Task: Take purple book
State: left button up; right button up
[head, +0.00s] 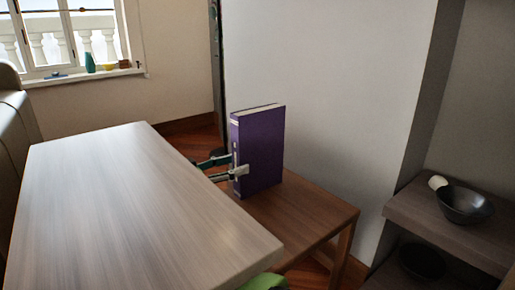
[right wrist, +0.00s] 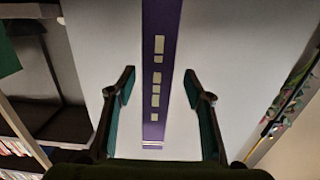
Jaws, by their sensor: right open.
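The purple book (head: 262,150) stands upright on a low brown wooden table (head: 325,212) in the head view, its spine facing left. In the right wrist view its purple spine (right wrist: 158,35), with pale label patches, runs down the middle. My right gripper (head: 236,163) is at the spine, low on the book, with one finger overlapping the book's near side. In the right wrist view the open fingers (right wrist: 159,78) lie to either side of the spine, with gaps visible on both sides. I cannot tell how deep the book is between them. My left gripper is not in view.
A large bare wooden table (head: 130,205) fills the near left. A white wall panel (head: 330,85) stands behind the book. A dark bowl (head: 465,204) sits on a shelf (head: 430,222) at the right. Small objects stand on the windowsill (head: 85,78).

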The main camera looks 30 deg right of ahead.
aim_at(259, 158)
jog(key=d, duration=0.3)
jog(key=shift+w+d+f, duration=0.1)
jog(key=shift+w+f, duration=0.05)
jog(key=shift+f, duration=0.1)
jog(key=shift+d+b, duration=0.35)
jog(key=shift+d, duration=0.2)
jog(key=d+b, duration=0.2)
jog(key=d, duration=0.1)
jog(key=d+b, duration=0.1)
jog(key=b, duration=0.1)
jog(key=shift+d+f, duration=0.35)
jog(key=shift+f, duration=0.05)
jog(key=shift+d+r, duration=0.1)
jog(key=shift+d, duration=0.05)
jog(key=shift+d+r, duration=0.1)
grip_shut()
jog(key=shift+r, duration=0.3)
jog(key=shift+w+f, duration=0.1)
